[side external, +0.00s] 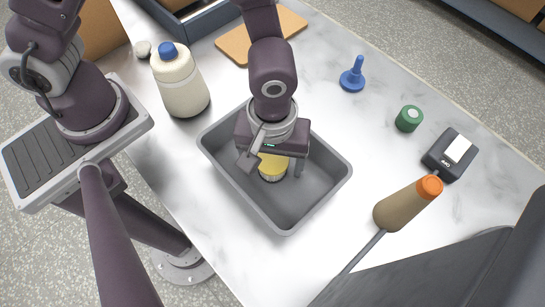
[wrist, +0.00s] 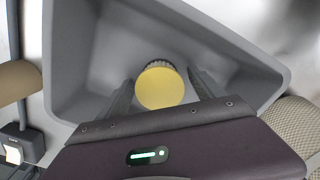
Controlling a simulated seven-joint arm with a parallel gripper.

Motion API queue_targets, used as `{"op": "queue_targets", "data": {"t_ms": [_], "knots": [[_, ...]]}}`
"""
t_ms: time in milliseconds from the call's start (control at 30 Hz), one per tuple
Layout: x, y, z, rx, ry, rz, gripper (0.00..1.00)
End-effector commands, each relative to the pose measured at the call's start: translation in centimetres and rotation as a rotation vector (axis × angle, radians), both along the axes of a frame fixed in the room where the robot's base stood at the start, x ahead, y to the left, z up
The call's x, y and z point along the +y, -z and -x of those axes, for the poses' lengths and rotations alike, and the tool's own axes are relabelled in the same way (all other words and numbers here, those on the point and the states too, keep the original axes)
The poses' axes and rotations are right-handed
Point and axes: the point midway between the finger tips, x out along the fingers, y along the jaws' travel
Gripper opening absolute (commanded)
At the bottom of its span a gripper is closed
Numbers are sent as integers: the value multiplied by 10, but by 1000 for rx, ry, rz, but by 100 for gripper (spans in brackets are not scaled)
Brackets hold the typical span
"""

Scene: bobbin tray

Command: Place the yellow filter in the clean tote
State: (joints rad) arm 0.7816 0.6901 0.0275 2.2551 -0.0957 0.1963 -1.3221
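The yellow filter (side external: 272,168) is a short round piece with a flat yellow top and a pale ribbed side. It stands upright on the floor of a grey tote (side external: 232,178). In the wrist view the filter (wrist: 161,88) shows its yellow face, with the tote (wrist: 75,60) around it. My gripper (side external: 275,163) reaches down into the tote, with one finger on each side of the filter. A gap shows between the filter and the right finger in the side view. The fingers (wrist: 161,80) are spread. No label shows on the tote.
A white bottle with a blue cap (side external: 181,85) stands left of the tote. A cork mat (side external: 235,45) lies behind. A blue handled piece (side external: 352,76), green cap (side external: 409,118), black device (side external: 450,155) and brown orange-topped bottle (side external: 400,208) stand right. Marble between is clear.

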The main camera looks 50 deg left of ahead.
Motion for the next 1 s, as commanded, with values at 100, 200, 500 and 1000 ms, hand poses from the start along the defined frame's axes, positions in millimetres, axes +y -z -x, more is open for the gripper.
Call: {"op": "queue_targets", "data": {"t_ms": [100,200,500,1000], "knots": [[0,0,0,0,0,0,77],[0,0,0,0,0,0,77],[-1,-44,-1,-6,1,5,77],[0,-123,0,-1,0,1,77]]}}
